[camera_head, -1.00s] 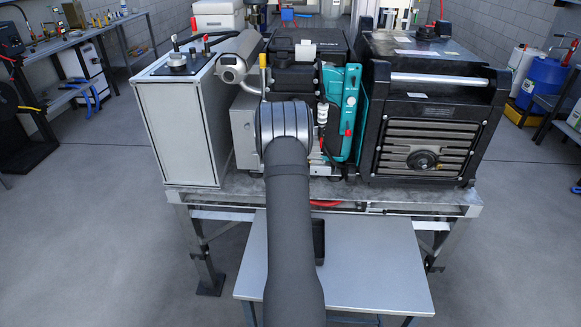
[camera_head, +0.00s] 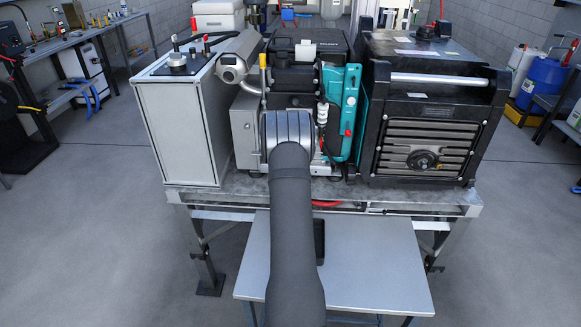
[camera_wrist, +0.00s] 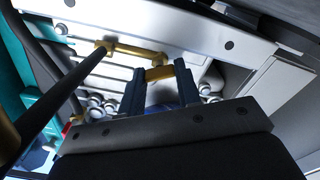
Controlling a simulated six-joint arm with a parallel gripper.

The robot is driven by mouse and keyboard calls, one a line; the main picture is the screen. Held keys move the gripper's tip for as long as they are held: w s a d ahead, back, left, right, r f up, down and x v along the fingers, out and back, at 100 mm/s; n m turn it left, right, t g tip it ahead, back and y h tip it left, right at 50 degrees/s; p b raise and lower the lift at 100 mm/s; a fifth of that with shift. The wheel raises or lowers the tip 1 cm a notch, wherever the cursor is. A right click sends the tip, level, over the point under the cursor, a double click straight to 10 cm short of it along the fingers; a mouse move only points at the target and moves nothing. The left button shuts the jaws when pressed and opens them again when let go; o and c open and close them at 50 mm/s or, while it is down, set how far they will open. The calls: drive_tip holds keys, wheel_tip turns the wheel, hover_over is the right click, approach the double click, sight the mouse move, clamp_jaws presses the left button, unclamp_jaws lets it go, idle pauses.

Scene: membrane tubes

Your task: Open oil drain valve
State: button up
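In the wrist view, my gripper (camera_wrist: 160,72) has its two dark blue fingers spread apart under the machine. A short yellow piece (camera_wrist: 159,73) shows between the fingertips, in line with a yellow fitting (camera_wrist: 103,48) to its left; it looks like the valve's handle. I cannot tell whether the fingers touch it. In the head view, the generator engine (camera_head: 300,75) stands in the middle of the bench behind my arm. My gripper is hidden there by my own wrist, and the drain valve does not show.
A white-sided cabinet (camera_head: 180,135) stands left of the engine, and a black unit (camera_head: 432,120) with a grille stands right. A teal part (camera_head: 349,110) is close by. A dark bar (camera_wrist: 60,95) crosses the wrist view's left side. A low grey table (camera_head: 370,270) is in front.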

drive_tip(key=c, duration=0.4)
drive_tip(key=n, duration=0.3)
drive_tip(key=shift+n, duration=2.2)
drive_tip(key=o, duration=1)
